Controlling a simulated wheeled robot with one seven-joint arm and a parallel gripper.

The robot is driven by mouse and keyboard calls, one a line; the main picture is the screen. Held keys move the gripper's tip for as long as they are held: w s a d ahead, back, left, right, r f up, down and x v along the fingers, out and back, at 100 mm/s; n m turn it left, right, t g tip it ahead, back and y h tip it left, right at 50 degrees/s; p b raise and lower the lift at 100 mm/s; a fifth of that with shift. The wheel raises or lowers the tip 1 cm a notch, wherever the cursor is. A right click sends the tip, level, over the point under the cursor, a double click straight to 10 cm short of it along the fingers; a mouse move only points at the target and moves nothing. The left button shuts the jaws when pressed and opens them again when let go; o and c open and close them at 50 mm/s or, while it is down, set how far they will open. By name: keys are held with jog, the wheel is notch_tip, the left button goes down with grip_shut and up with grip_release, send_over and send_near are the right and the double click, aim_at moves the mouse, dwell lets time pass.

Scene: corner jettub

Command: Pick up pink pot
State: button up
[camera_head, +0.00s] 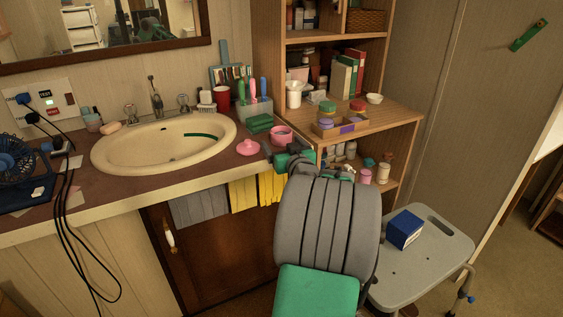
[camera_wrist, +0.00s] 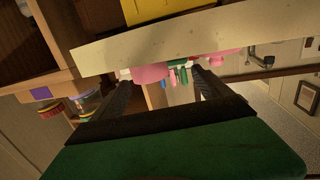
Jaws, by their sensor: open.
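The pink pot (camera_head: 281,134) is a small round tub near the counter's front right corner, beside the wooden shelf. A flat pink lid with a knob (camera_head: 248,147) lies to its left. My gripper (camera_head: 279,155) is just in front of the pot at the counter edge, partly hidden by my own arm. In the wrist view the pink pot (camera_wrist: 150,74) shows between the open fingers (camera_wrist: 162,73), nearer the left fingertip. I cannot tell whether a finger touches it. The pink lid (camera_wrist: 222,54) shows beyond the right finger.
Green folded cloths (camera_head: 260,123) and a holder with colored brushes (camera_head: 255,107) stand behind the pot. The sink (camera_head: 163,150) is to the left. The shelf (camera_head: 390,117) with jars and a box is close on the right. Yellow cloth (camera_head: 257,191) hangs below the counter.

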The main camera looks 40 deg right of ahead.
aim_at(279, 128)
jog(key=w+d, duration=0.5)
jog(key=w, duration=0.1)
jog(key=shift+d+r+b, duration=0.1)
jog(key=shift+d+b, duration=0.15)
jog(key=shift+b, duration=0.05)
jog(key=shift+s, duration=0.1)
jog(key=shift+c, duration=0.6)
jog(key=c, duration=1.4)
jog(key=shift+r, duration=0.1)
